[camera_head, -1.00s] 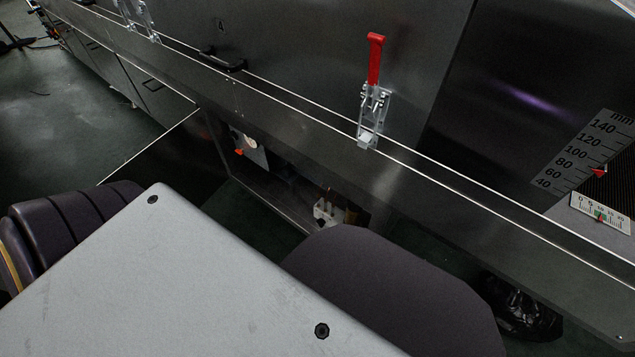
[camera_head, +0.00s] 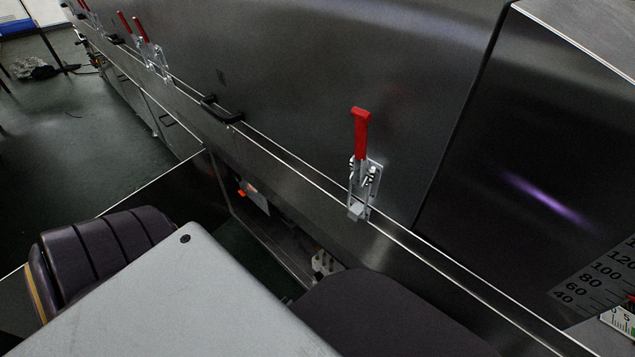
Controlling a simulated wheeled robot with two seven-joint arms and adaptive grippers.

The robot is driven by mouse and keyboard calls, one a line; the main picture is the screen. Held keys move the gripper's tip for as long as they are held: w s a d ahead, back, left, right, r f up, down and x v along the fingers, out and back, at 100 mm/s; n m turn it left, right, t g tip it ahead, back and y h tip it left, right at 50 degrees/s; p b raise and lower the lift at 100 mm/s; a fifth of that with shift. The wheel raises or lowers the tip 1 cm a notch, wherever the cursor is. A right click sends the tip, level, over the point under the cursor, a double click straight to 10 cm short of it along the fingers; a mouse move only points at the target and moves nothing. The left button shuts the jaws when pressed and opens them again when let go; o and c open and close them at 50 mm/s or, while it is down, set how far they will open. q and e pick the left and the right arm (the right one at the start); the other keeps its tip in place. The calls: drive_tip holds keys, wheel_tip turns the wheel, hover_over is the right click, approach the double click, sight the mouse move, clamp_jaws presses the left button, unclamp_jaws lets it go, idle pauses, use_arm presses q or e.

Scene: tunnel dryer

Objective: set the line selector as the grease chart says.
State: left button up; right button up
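Neither of my grippers can be made out; only my own pale body panel and dark rounded parts fill the bottom. In the open bay under the machine's ledge, a small pale plate (camera_head: 257,196) has an orange-red part (camera_head: 241,193) at its left edge. A pale fitting with dark holes (camera_head: 324,264) sits lower right in the same bay, partly hidden by my body. I cannot tell whether either is the line selector. No grease chart can be made out.
A red-handled toggle clamp (camera_head: 360,165) stands on the machine's long ledge, with more clamps (camera_head: 146,45) farther left. A black handle (camera_head: 220,110) sits between. A millimetre scale (camera_head: 600,280) is at lower right. Green floor (camera_head: 90,120) is open at left.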

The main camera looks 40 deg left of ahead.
sight(318, 277)
use_arm(q)
drive_tip(key=shift+s+a+r+t, duration=0.1)
drive_tip(key=shift+a+r+t, duration=0.1)
drive_tip(key=shift+a+t, duration=0.15)
use_arm(e)
drive_tip(key=shift+w, duration=0.5)
use_arm(q)
drive_tip(key=w, duration=0.4)
drive_tip(key=w+b, duration=0.1)
drive_tip(key=w, duration=0.4)
drive_tip(key=w+d+b, duration=0.1)
drive_tip(key=w, duration=0.3)
drive_tip(key=shift+w, duration=0.4)
use_arm(e)
wheel_tip(318, 277, down, 2)
drive_tip(key=shift+w+a+f, duration=0.1)
drive_tip(key=shift+a, duration=0.05)
use_arm(q)
clamp_jaws()
